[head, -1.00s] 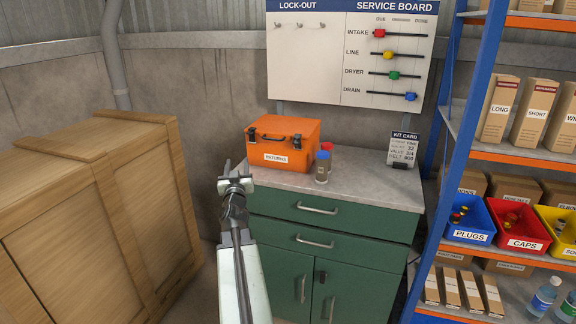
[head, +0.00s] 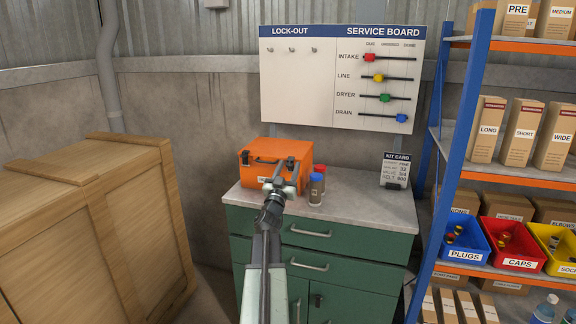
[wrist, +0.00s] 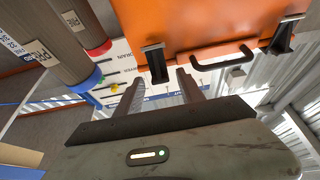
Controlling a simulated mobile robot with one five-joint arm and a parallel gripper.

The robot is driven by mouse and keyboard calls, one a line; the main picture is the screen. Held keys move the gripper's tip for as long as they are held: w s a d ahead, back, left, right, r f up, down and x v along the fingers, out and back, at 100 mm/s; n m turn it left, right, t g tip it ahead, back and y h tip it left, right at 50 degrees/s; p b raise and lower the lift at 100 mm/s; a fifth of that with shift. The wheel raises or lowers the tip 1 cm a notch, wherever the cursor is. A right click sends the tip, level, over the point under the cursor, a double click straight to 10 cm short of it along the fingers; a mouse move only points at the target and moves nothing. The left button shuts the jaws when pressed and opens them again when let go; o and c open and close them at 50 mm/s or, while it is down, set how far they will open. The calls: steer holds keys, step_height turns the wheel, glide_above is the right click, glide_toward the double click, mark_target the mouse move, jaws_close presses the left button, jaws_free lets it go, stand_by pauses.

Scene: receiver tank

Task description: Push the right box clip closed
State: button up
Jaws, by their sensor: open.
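The orange box (head: 262,174) stands on the green cabinet's grey top, with a dark handle and a black clip at each side of its front. The right clip (wrist: 155,64) shows in the wrist view, at left in that turned-over picture, sticking out from the box's edge. The left clip (head: 246,157) is clear of my gripper; it also shows in the wrist view (wrist: 286,36). My gripper (head: 283,173) is open and empty in front of the box's right part. In the wrist view its fingers (wrist: 158,88) point towards the right clip, apparently without touching it.
A kit card (head: 396,170) stands farther right on the countertop (head: 350,207). A wooden crate (head: 90,230) is at left, a blue-framed shelf (head: 462,120) at right.

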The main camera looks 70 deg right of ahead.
jaws_close()
steer(key=r+p, duration=0.1)
steer(key=p, duration=0.1)
steer(key=r+y+p, duration=0.1)
steer(key=p, duration=0.1)
steer(key=shift+d, duration=0.2)
steer(key=y+p, duration=0.1)
steer(key=p, duration=0.2)
steer(key=shift+d+r+y, duration=0.1)
steer(key=shift+d+y, duration=0.2)
steer(key=shift+y, duration=0.1)
steer(key=shift+d+y+p, duration=0.25)
steer(key=shift+y+p, duration=0.25)
steer(key=shift+p, duration=0.65)
steer(key=shift+f+y+p, duration=0.3)
steer(key=shift+f, duration=0.1)
jaws_free()
